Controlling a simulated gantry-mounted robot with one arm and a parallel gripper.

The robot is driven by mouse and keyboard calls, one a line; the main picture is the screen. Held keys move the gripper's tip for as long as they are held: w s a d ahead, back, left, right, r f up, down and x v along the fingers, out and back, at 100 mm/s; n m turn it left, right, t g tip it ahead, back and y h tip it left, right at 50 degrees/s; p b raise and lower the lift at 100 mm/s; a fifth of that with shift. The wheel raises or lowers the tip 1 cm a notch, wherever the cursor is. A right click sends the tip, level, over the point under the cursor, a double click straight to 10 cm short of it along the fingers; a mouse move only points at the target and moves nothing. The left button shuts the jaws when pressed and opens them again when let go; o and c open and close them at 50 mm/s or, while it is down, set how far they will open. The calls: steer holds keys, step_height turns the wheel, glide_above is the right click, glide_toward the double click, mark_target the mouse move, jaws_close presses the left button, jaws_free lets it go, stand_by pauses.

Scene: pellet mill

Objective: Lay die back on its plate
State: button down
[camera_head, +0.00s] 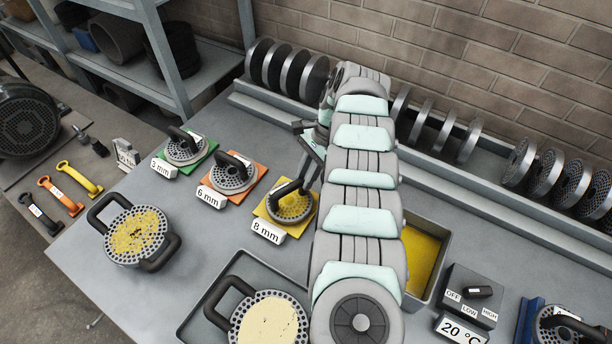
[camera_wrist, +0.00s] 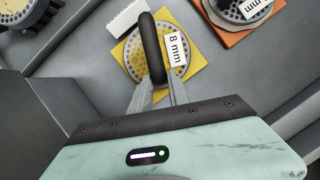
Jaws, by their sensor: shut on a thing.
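The 8 mm die (camera_head: 291,208) is a round, perforated grey disc with a black arched handle and yellowish material in its holes. It is over the yellow plate (camera_head: 275,237), behind the white "8 mm" sign (camera_head: 268,231); I cannot tell if it touches the plate. My gripper (camera_head: 304,184) is shut on the handle from the right. The yellow plate (camera_wrist: 198,57) shows around the die.
A two-handled perforated disc (camera_head: 137,236) lies front left; another (camera_head: 269,322) is in a tray. My arm hides part of the bench.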

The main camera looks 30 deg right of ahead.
steer(key=shift+f+b, duration=0.15)
steer(key=shift+b, duration=0.2)
steer(key=c, duration=1.2)
jaws_free()
steer(key=shift+o, duration=0.5)
steer(key=o, duration=1.1)
steer(key=shift+w, duration=0.1)
